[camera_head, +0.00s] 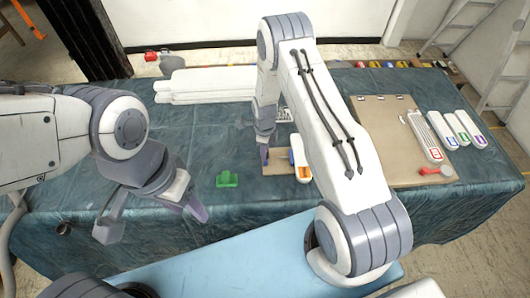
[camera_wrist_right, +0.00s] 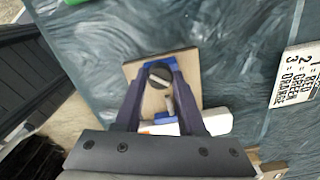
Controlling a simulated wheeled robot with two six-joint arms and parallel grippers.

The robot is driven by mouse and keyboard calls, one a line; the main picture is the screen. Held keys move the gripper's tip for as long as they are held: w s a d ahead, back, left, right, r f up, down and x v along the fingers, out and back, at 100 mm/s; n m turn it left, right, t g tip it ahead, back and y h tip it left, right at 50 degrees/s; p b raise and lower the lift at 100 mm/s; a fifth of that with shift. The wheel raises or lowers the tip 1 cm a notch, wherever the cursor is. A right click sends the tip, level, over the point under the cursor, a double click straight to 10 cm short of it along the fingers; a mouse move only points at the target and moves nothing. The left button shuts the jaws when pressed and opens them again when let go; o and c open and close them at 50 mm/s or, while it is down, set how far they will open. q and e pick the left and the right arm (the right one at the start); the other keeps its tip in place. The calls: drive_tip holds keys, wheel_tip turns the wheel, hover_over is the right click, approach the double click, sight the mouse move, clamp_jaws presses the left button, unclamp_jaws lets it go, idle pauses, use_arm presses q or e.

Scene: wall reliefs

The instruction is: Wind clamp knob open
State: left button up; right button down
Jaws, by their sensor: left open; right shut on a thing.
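The clamp's dark round knob (camera_wrist_right: 159,74) is between the fingertips of my right gripper (camera_wrist_right: 158,77) in the right wrist view, and the gripper is shut on it. The clamp's blue body (camera_wrist_right: 152,64) sits on a small wooden board (camera_wrist_right: 133,72). In the head view my right gripper (camera_head: 264,153) reaches down over the board (camera_head: 272,169); my arm hides most of the clamp and the knob. My left gripper (camera_head: 152,212) is open and empty, near the table's front edge at the left.
A white piece with an orange label (camera_head: 302,172) stands at the board's right side. A green block (camera_head: 227,180) lies left of the board. White bars (camera_head: 205,84) lie behind. A brown panel (camera_head: 385,120), white labelled pieces (camera_head: 462,130) and a red item (camera_head: 446,171) are right. A printed sign (camera_wrist_right: 295,75) lies nearby.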

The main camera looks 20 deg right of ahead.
drive_tip(key=n+b, duration=0.2)
drive_tip(key=n, duration=0.2)
drive_tip(key=shift+f+n+b, duration=0.1)
drive_tip(key=shift+n+b, duration=0.2)
drive_tip(key=n+b, duration=0.2)
drive_tip(key=n, duration=0.3)
drive_tip(key=n+b, duration=0.2)
drive_tip(key=n, duration=0.3)
drive_tip(key=shift+n, duration=0.4)
drive_tip(key=n+b, duration=0.1)
drive_tip(key=n, duration=0.4)
drive_tip(key=n+b, duration=0.1)
drive_tip(key=n, duration=0.5)
drive_tip(key=n+b, duration=0.1)
drive_tip(key=n, duration=0.9)
drive_tip(key=shift+n+b, duration=0.35)
drive_tip(key=shift+n, duration=0.05)
drive_tip(key=n, duration=0.4)
drive_tip(key=shift+n, duration=0.4)
